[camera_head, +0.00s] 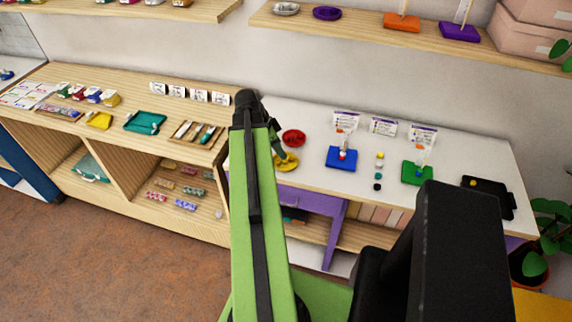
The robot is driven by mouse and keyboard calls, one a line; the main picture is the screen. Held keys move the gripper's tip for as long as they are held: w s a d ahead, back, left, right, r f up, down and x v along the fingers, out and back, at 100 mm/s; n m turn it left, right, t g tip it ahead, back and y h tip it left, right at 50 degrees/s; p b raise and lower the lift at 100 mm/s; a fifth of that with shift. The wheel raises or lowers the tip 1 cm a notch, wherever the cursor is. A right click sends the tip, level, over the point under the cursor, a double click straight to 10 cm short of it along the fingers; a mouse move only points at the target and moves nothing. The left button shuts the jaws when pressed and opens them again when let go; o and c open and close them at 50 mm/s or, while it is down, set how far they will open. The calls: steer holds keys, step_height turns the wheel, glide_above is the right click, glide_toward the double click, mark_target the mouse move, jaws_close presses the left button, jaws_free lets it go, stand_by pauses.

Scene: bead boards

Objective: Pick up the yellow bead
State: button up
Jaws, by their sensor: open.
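Several small beads stand in a row on the white table between the blue board (341,158) and the green board (417,173). A yellow-looking bead (379,155) is at the far end of this row, though it is very small in view.
The blue and green boards carry upright pegs with beads. Printed cards (383,126) stand along the back. A wooden counter (193,152) with trays is at the left, and a shelf (365,38) hangs above.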

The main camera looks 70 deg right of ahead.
mark_target(285, 161)
steer(key=b+x, duration=0.5)
steer(key=shift+s+a+f, duration=0.1)
steer(key=shift+a+f, duration=0.1)
steer(key=shift+a, duration=0.05)
steer(key=shift+r, duration=0.15)
jaws_close()
